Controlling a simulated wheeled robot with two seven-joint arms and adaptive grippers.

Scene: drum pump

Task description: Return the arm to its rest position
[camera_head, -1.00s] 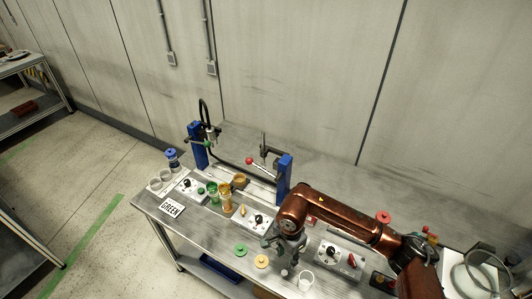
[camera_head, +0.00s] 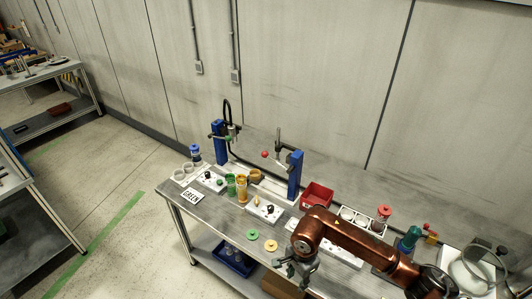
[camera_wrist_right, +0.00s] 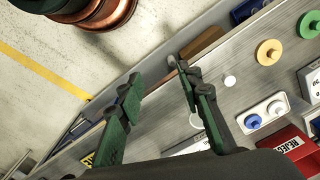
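My right arm is copper-coloured and reaches in from the lower right of the head view. Its gripper (camera_head: 297,270) hangs near the front edge of the workbench (camera_head: 215,225). In the right wrist view the two dark green fingers of the right gripper (camera_wrist_right: 158,76) stand apart with nothing held between them. Bare bench top and the bench edge show past the fingers. My left gripper is not in view.
A green disc (camera_head: 253,234) and a yellow disc (camera_head: 271,245) lie left of the right gripper. Behind are a blue-post pump stand (camera_head: 295,174), a red bin (camera_head: 316,194) and a white rack (camera_head: 362,221). A GREEN card (camera_head: 192,196) lies at the left end.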

